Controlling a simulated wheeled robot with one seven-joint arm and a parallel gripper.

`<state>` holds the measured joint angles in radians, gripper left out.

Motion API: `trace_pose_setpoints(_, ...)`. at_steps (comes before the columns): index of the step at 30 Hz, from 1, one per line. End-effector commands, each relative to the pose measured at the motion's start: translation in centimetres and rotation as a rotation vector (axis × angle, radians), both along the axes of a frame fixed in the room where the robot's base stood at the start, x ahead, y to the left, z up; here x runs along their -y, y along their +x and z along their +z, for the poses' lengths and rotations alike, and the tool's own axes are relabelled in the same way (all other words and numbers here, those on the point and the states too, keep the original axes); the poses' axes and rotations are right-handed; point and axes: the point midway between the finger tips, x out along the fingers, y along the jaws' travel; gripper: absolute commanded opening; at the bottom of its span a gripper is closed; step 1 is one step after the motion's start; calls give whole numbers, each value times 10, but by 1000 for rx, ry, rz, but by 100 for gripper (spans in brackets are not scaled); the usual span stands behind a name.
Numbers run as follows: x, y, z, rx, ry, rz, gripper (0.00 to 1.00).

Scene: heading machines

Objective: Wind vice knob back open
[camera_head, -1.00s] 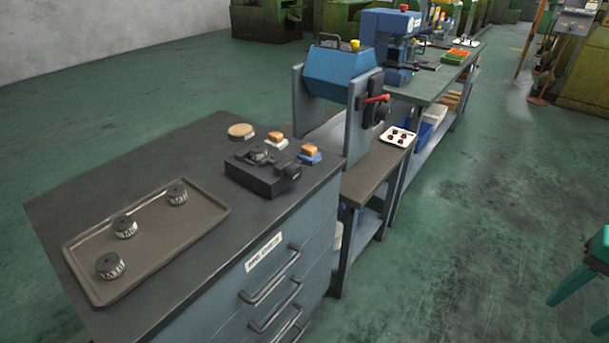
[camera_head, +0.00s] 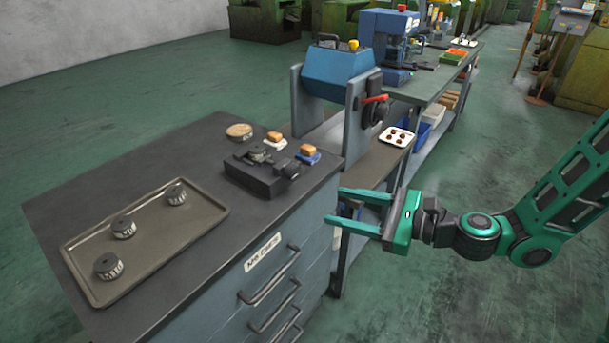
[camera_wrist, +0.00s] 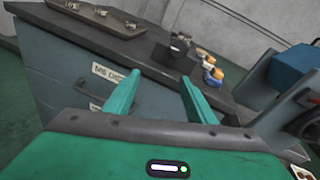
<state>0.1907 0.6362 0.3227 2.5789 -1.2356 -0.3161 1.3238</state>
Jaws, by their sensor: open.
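The vice also shows in the wrist view (camera_wrist: 170,54), small, beyond my fingers. A round dark piece seems to sit on the vice; I cannot tell how tightly the jaws close. My green gripper (camera_head: 350,209) is open and empty, right of the cabinet and apart from the knob. Its two fingers point left in the head view. In the wrist view the gripper (camera_wrist: 158,88) shows both fingers spread.
A tray (camera_head: 215,222) with 3 knurled dark parts lies left on the bench. A blue tumbler machine (camera_head: 340,68) stands beyond. Drawer handles (camera_head: 268,275) stick out from the cabinet front.

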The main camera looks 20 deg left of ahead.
Motion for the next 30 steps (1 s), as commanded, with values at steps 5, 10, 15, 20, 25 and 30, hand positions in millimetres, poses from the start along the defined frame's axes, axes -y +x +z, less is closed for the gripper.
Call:
trace_pose_setpoints(5,-10,16,17,-193,178,-94,51)
trace_pose_setpoints(10,-14,23,22,-252,233,-122,51)
trace_pose_setpoints(15,-32,28,23,-251,235,-120,51)
trace_pose_setpoints(20,-59,37,23,-249,234,-119,51)
trace_pose_setpoints(25,-86,46,23,-248,233,-120,51)
trace_pose_setpoints(30,-105,53,23,-249,232,-120,51)
